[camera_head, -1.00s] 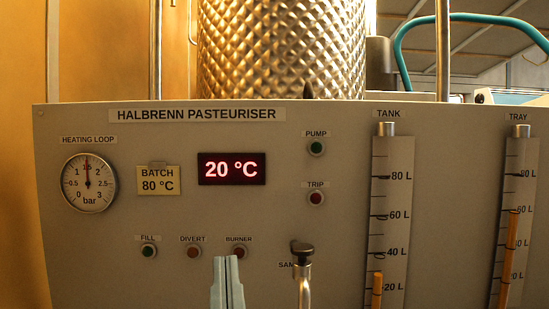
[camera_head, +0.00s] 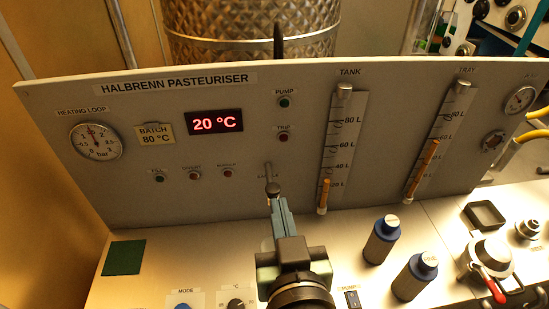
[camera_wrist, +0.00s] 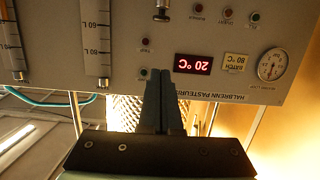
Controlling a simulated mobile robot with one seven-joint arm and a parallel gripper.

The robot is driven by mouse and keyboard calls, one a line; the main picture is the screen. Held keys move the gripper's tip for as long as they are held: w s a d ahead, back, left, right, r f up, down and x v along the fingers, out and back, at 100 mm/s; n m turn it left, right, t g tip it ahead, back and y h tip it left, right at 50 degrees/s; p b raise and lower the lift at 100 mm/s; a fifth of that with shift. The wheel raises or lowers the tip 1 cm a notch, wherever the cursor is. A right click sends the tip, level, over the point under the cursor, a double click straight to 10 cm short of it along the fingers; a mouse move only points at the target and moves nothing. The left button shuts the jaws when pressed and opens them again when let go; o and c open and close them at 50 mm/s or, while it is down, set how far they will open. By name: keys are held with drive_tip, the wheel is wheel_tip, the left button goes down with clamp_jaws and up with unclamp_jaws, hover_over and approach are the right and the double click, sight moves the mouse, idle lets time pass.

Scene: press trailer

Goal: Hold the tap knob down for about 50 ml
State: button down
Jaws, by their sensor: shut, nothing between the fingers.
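The sample tap's dark knob (camera_head: 272,188) stands out from the lower middle of the grey panel, by a partly hidden label. My gripper (camera_head: 279,204) is shut and empty, its blue-grey fingertips just below the knob in the head view and overlapping the tap. The tap's spout is hidden behind my gripper. In the upside-down wrist view the knob (camera_wrist: 161,17) is at the top, and my closed fingertips (camera_wrist: 163,73) appear clear of it. Contact cannot be told from the head view. A pale rounded shape (camera_head: 267,243) beside my gripper is mostly hidden.
The panel carries a 20 °C display (camera_head: 216,122), a pressure gauge (camera_head: 96,142), indicator lamps and the tank (camera_head: 341,140) and tray (camera_head: 443,140) level scales. A green pad (camera_head: 124,257) lies at left.

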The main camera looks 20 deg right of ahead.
drive_tip(key=shift+s+d, duration=0.1)
drive_tip(key=shift+s, duration=0.05)
idle(0.3)
drive_tip(key=p, duration=0.2)
hover_over(275, 191)
drive_tip(key=s+a, duration=0.1)
drive_tip(key=s, duration=0.1)
drive_tip(key=f, duration=0.5)
drive_tip(key=shift+w+d+p, duration=0.15)
drive_tip(key=shift+w+p, duration=0.05)
drive_tip(key=shift+p, duration=0.15)
drive_tip(key=shift+f, duration=0.55)
